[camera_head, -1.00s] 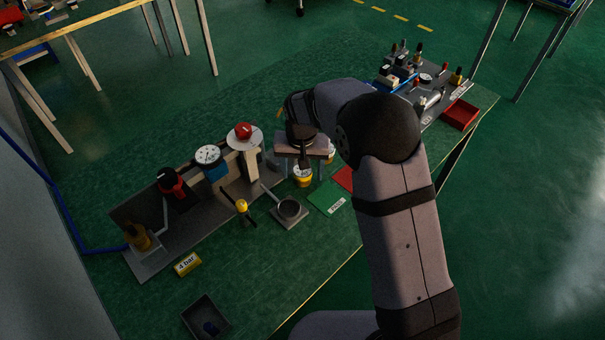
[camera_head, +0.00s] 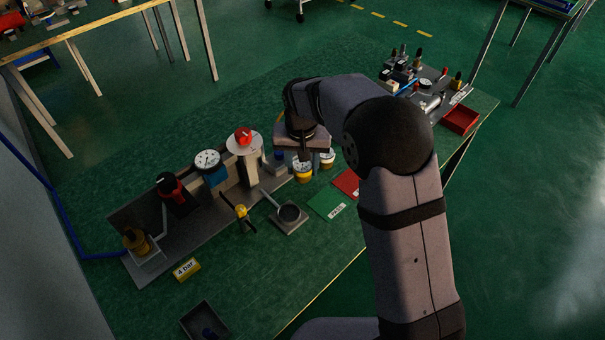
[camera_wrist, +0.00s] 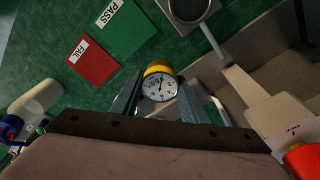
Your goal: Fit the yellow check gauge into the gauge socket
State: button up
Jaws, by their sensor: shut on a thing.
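The yellow check gauge (camera_wrist: 159,86) has a white dial with black marks and sits between the two fingers of my gripper (camera_wrist: 160,98) in the wrist view. The fingers are shut on its sides. In the head view, a yellow gauge body (camera_head: 303,174) shows just below my gripper, and its upper part is partly hidden.
The green PASS card (camera_head: 326,203) and red FAIL card (camera_head: 346,183) lie flat beside the block. The press plate with a blue-bodied dial (camera_head: 208,159) and a red-knobbed post (camera_head: 243,137) is to the left. A red tray (camera_head: 461,119) is at right.

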aim_at(302, 166)
notch_tip(302, 166, up, 7)
jog(key=shift+f, duration=0.15)
jog(key=s+a+r+n+p, duration=0.15)
jog(key=s+r+p, duration=0.55)
jog(key=p, duration=0.7)
jog(key=s+f+n+p, duration=0.2)
jog(key=s+f+p, duration=0.1)
jog(key=s+f, duration=0.35)
jog(key=w+a+n, duration=0.1)
jog(key=w+f+n+y, duration=0.1)
jog(key=w+n, duration=0.1)
jog(key=shift+a+f, duration=0.1)
jog(key=shift+a, duration=0.3)
